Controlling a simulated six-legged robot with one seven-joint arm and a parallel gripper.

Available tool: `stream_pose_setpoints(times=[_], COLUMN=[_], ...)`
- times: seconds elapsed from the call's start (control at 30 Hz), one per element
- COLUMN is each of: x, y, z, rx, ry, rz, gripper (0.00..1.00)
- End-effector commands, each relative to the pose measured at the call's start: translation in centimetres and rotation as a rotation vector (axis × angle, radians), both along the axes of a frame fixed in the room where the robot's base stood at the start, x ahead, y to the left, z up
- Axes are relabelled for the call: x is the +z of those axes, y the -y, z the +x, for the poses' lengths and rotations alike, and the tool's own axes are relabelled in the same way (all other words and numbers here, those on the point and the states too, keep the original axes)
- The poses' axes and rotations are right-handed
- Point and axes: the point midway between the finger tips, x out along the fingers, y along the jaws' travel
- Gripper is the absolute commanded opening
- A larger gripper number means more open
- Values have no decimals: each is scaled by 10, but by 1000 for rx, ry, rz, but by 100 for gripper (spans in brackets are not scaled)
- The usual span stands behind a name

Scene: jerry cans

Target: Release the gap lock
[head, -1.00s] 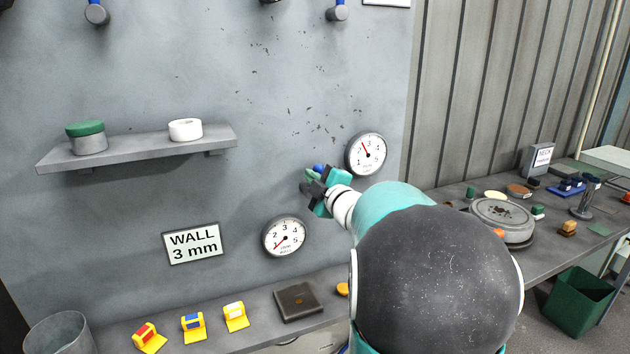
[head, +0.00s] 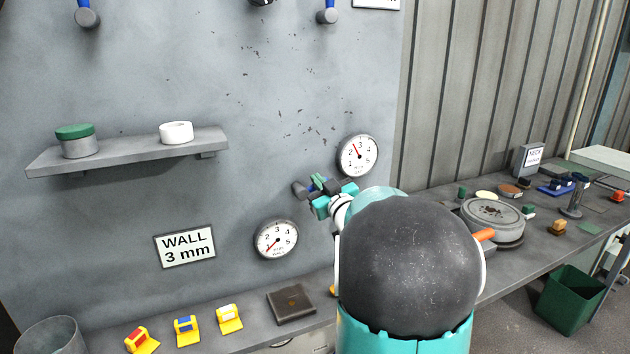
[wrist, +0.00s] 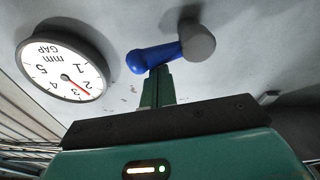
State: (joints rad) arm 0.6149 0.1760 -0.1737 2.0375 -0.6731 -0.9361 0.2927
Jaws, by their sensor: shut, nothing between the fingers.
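The gap lock looks like a short lever with a grey round hub (wrist: 198,43) and a blue handle (wrist: 152,57), on the grey wall panel. In the head view its hub (head: 299,190) shows just left of my gripper, and the blue handle is partly hidden. My gripper (head: 319,183) is shut and empty. In the wrist view its green fingers (wrist: 158,86) reach up to the handle near its rounded end; I cannot tell if they touch. The GAP gauge (wrist: 64,70) appears upside down beside the lever, its red needle near 3; the same gauge (head: 358,155) shows in the head view.
A second gauge (head: 276,239) sits lower left of my gripper, near a "WALL 3 mm" sign (head: 185,246). A shelf (head: 128,152) holds a jar and a white roll. A bench (head: 240,343) runs below with yellow blocks and a dark plate (head: 291,303).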

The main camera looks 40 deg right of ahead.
Motion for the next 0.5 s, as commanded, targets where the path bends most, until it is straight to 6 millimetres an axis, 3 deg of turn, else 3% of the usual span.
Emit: stream_pose_setpoints(times=[0.23, 0.5], x=[-8, -12], y=[6, 9], z=[-3, -3], rx=[-1, -1], ry=[50, 50], rz=[172, 172], gripper=[0, 0])
